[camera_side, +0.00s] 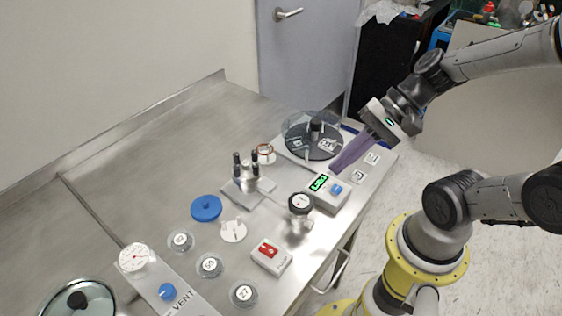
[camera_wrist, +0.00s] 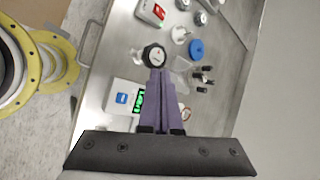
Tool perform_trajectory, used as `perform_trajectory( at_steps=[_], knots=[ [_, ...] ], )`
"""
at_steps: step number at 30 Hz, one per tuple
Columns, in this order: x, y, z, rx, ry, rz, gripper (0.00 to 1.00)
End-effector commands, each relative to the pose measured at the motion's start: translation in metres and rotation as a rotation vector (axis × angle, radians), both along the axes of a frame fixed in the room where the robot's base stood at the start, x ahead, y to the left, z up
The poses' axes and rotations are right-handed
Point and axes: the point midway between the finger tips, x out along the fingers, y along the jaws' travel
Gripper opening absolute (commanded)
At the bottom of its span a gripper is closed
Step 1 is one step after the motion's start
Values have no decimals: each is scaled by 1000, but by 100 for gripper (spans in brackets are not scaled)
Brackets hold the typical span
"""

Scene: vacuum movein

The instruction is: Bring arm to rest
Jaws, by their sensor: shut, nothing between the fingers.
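My gripper (camera_side: 349,158) has long purple fingers that are shut with nothing between them. In the side view it hangs in the air at the right part of the steel bench, pointing down and left, above the area beside the white box with a green display (camera_side: 319,184). In the wrist view the closed fingers (camera_wrist: 157,75) point toward the black round knob (camera_wrist: 154,55), which lies beyond their tips. The same knob stands on a metal valve in the side view (camera_side: 300,202). The fingers cover part of the display box (camera_wrist: 124,98) in the wrist view.
A dark round plate under a clear dome (camera_side: 313,140) stands close behind my gripper. A box with a red switch (camera_side: 270,256), a blue ring (camera_side: 206,208), several small numbered dishes (camera_side: 209,265) and a gauge (camera_side: 134,258) sit on the bench (camera_side: 130,190). The bench's left part is mostly clear.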

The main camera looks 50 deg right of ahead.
Motion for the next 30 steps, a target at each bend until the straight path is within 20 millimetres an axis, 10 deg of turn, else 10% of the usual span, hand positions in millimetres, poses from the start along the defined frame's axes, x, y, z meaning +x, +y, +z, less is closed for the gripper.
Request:
perform_trajectory(
  at_steps=[5,12,30],
  knots=[
    [-30,16,21,-302,-126,396,0],
    [-46,-10,49,-756,-333,790,0],
    [-41,-48,60,-1021,-369,911,0]
  ],
)
